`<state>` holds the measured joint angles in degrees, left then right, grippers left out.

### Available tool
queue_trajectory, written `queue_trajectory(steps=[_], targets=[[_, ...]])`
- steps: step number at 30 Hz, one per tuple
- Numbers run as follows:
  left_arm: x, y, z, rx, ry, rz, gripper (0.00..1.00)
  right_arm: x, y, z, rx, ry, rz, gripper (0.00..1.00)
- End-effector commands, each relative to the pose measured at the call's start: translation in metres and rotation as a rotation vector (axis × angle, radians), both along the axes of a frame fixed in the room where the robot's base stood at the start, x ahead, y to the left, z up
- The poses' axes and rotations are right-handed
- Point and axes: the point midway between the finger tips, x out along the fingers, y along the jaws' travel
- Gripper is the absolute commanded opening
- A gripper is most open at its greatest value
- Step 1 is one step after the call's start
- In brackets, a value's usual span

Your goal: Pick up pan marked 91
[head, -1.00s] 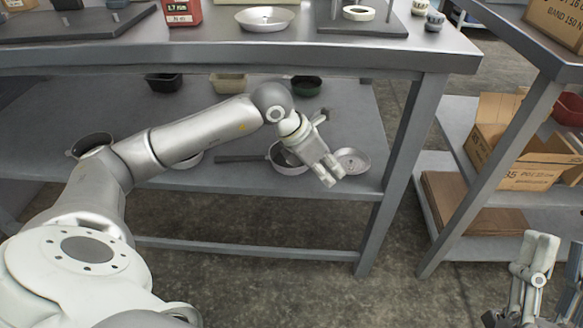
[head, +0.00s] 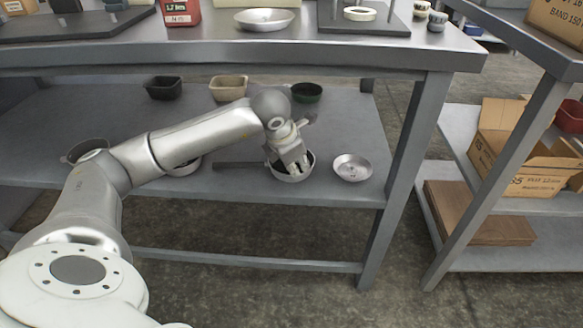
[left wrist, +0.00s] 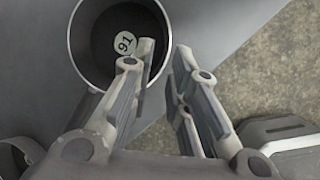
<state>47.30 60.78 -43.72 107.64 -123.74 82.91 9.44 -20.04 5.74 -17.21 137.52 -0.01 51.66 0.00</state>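The pan marked 91 (head: 293,178) sits on the lower shelf near its front edge, its dark handle pointing left. In the left wrist view the pan (left wrist: 76,40) shows a dark inside with a white round label reading 91 (left wrist: 125,43). My left gripper (head: 294,163) is at the pan. In the left wrist view my left gripper (left wrist: 163,50) is open, with a gap between its fingers. One finger overlaps the pan's opening and the other is outside its rim; contact cannot be told. My right gripper is not in view.
A small silver dish (head: 352,168) is right of the pan on the lower shelf (head: 345,110). Behind are a black tin (head: 163,88), a beige tin (head: 229,88) and a green bowl (head: 306,92). The tabletop (head: 300,50) is overhead. A table leg (head: 395,190) stands at right.

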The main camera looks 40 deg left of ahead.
Motion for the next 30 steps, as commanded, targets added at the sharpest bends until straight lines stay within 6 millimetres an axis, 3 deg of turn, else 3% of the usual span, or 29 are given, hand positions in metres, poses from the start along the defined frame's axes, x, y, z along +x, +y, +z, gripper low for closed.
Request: queue_trajectory(steps=[6, 10, 18, 23, 30], targets=[[0.016, -0.003, -0.032, -0.002, 0.002, -0.001, 0.17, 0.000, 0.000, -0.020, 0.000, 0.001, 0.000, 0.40], [0.022, -0.002, -0.043, -0.001, 0.000, 0.000, 0.17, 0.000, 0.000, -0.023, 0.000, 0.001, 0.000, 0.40], [0.024, -0.001, -0.044, 0.000, 0.001, -0.001, 0.17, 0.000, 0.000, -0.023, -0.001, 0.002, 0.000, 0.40], [0.024, -0.001, -0.044, 0.000, 0.001, 0.000, 0.00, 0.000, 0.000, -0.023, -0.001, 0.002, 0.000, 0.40], [0.024, -0.001, -0.043, -0.001, -0.002, 0.000, 0.00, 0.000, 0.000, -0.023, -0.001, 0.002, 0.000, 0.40]])
